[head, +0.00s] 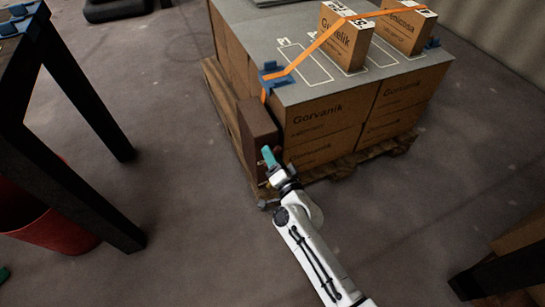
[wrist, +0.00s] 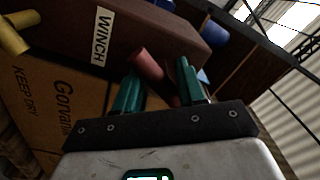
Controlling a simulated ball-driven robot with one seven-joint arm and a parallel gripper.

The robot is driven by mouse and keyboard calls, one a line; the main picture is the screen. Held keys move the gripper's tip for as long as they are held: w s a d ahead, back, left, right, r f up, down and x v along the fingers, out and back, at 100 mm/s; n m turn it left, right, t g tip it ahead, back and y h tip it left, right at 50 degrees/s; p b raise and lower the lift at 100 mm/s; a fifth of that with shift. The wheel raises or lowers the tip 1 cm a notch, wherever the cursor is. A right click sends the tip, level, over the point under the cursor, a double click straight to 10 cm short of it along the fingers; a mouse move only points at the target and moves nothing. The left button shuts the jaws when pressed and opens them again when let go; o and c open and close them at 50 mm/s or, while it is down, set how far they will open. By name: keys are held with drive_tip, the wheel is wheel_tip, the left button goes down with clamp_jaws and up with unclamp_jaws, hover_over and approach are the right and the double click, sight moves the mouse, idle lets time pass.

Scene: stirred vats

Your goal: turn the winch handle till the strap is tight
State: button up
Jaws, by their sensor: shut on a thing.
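The winch (head: 258,128) is a tall brown box against the near left corner of the carton stack. Its WINCH label shows in the wrist view, where the winch (wrist: 150,27) fills the top. My gripper (head: 268,156) is at its lower front. In the wrist view, my gripper's green fingers (wrist: 157,72) are shut on the reddish-brown winch handle (wrist: 147,63). The orange strap (head: 318,42) runs from the winch over a blue corner protector (head: 274,76) and across two upright cartons on top. I cannot tell how taut it is.
The carton stack (head: 325,120) stands on a wooden pallet (head: 345,168). A dark table (head: 60,110) with a red bin (head: 50,225) beneath is at left. A yellow cylinder (wrist: 13,36) shows in the wrist view. Floor between table and pallet is clear.

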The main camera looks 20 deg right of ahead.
drive_tip(key=o, duration=0.3)
drive_tip(key=m, duration=0.3)
drive_tip(key=shift+d+m, duration=0.15)
drive_tip(key=shift+m, duration=0.15)
drive_tip(key=o, duration=0.4)
drive_tip(key=shift+m, duration=1.3)
drive_tip(key=shift+o, duration=0.2)
drive_tip(key=shift+o, duration=0.2)
drive_tip(key=o, duration=0.9)
drive_tip(key=s+p, duration=0.1)
drive_tip(key=s, duration=1)
